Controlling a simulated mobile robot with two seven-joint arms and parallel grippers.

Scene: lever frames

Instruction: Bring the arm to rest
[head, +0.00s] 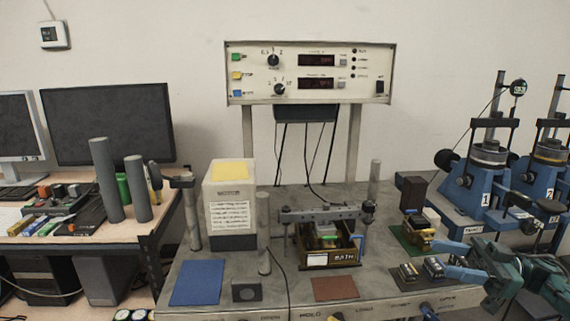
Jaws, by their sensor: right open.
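My right gripper (443,258) comes in from the right edge on a teal arm. Its two blue fingers are apart, with nothing seen between them. They are near the table's right side, close to a small brass-and-dark block on a green mat (401,240) and small dark blocks on a dark plate (408,281). Whether they touch these cannot be told. A grey horizontal lever arm (325,214) spans above a dark open box (330,258) at the table's middle and looks about level. My left gripper is not in view.
A white box (230,200) with a yellow top stands left of the lever. A blue mat (197,282), a brown mat (335,289) and grey posts (263,228) are on the grey table. A control panel (309,73) stands behind. Blue numbered lever frames (470,195) stand at right.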

